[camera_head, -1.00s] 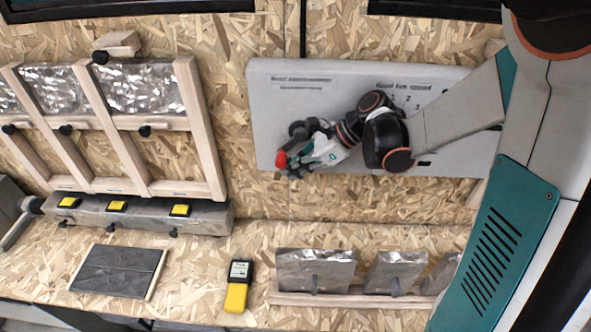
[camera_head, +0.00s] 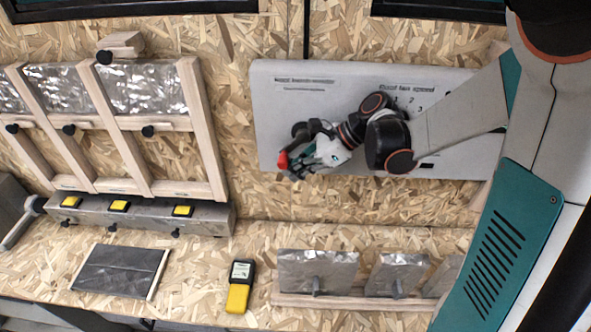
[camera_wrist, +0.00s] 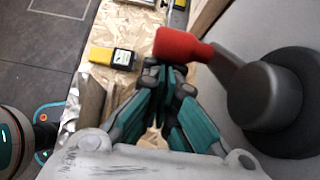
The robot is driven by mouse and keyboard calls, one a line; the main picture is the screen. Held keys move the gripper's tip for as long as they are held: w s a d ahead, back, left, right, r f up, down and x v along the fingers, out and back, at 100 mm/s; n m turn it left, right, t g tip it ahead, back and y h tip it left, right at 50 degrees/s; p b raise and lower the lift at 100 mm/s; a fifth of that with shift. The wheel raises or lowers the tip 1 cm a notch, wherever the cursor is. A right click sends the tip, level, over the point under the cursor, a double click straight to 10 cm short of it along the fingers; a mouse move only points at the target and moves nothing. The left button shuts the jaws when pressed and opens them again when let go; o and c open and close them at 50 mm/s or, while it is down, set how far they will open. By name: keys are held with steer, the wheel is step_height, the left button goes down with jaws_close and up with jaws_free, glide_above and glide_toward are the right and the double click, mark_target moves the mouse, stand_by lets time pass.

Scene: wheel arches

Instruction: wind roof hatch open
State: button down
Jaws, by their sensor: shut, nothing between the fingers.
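The hatch crank is on the grey panel (camera_head: 345,80). In the wrist view it has a dark round hub (camera_wrist: 265,95), a grey arm and a red knob (camera_wrist: 183,46). In the head view the red knob (camera_head: 282,160) shows at the panel's lower left. My gripper (camera_head: 297,172) is beside the knob and partly covers the crank. In the wrist view my gripper (camera_wrist: 164,72) has its fingertips together, just below and left of the knob, with nothing between them. I cannot tell whether a finger touches the knob. The hatch itself is not identifiable.
A yellow handheld device (camera_head: 240,287) lies on the chipboard bench below. A rack of foil-wrapped pieces (camera_head: 317,270) stands at right. A wooden frame with foil panels (camera_head: 140,90) leans at left, above a grey rail with yellow labels (camera_head: 120,207).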

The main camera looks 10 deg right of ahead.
stand_by(0.3)
steer(key=s+d+r+h+p, duration=0.35)
steer(key=d+r+p, duration=0.25)
steer(key=d+r, duration=0.45)
steer(key=w+a+f+g, duration=0.1)
steer(key=w+a+f, duration=0.1)
steer(key=a+f, duration=0.5)
steer(key=shift+w+a+f, duration=0.2)
steer(key=shift+w+a, duration=0.1)
steer(key=shift+a, duration=0.4)
steer(key=shift+y, duration=0.25)
